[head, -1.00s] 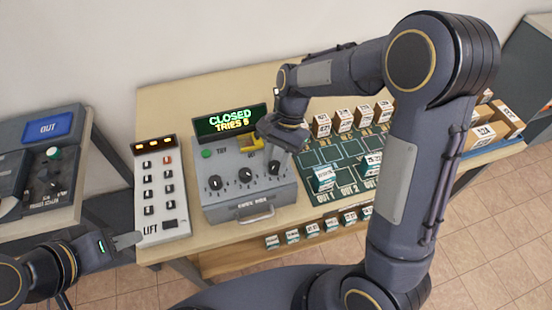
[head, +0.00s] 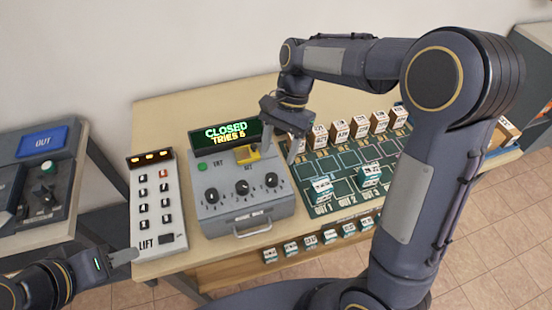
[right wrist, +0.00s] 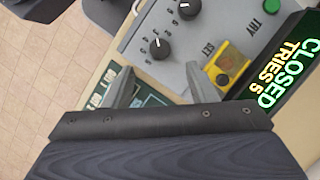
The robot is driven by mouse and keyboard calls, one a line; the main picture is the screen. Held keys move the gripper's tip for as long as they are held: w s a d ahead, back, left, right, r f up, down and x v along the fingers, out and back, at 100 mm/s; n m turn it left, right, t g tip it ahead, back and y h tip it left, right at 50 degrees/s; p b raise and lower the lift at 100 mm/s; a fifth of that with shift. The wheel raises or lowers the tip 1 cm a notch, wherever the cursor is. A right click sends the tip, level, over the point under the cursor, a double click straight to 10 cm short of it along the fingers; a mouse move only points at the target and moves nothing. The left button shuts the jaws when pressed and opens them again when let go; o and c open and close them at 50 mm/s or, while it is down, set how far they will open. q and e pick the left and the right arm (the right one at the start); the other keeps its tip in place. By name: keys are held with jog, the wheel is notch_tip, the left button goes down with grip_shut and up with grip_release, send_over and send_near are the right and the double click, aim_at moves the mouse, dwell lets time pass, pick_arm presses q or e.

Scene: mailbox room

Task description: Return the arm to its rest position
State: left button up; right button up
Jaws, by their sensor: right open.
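My right gripper (head: 283,146) is open and empty, raised above the right back part of the code box (head: 245,205). The right wrist view shows its two fingers (right wrist: 158,90) apart with nothing between them. The box has several black knobs, a green button, a yellow part (head: 247,153) and a lit display (head: 224,132) reading CLOSED, TRIES 5. My left gripper (head: 124,257) is at the lower left, beside the lift panel; its finger gap does not show clearly.
The lift panel (head: 157,205) stands left of the box. A green board (head: 345,170) with several small boxes lies to the right. A console (head: 40,190) with a blue OUT sign stands at far left. More boxes sit on a shelf below the front edge.

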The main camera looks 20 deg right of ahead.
jog(key=shift+r, duration=0.2)
jog(key=shift+d, duration=0.1)
jog(key=s+d+r+n+t, duration=0.1)
jog(key=s+d+n+t, duration=0.2)
jog(key=s, duration=0.6)
jog(key=s+d+r+n+t, duration=0.1)
jog(key=s+d+n+t, duration=0.2)
jog(key=s, duration=0.7)
jog(key=n+t, duration=0.2)
jog(key=shift+d+r+t+y, duration=0.3)
jog(key=shift+d+r+t, duration=0.05)
jog(key=shift+r+t, duration=0.05)
dwell(0.8)
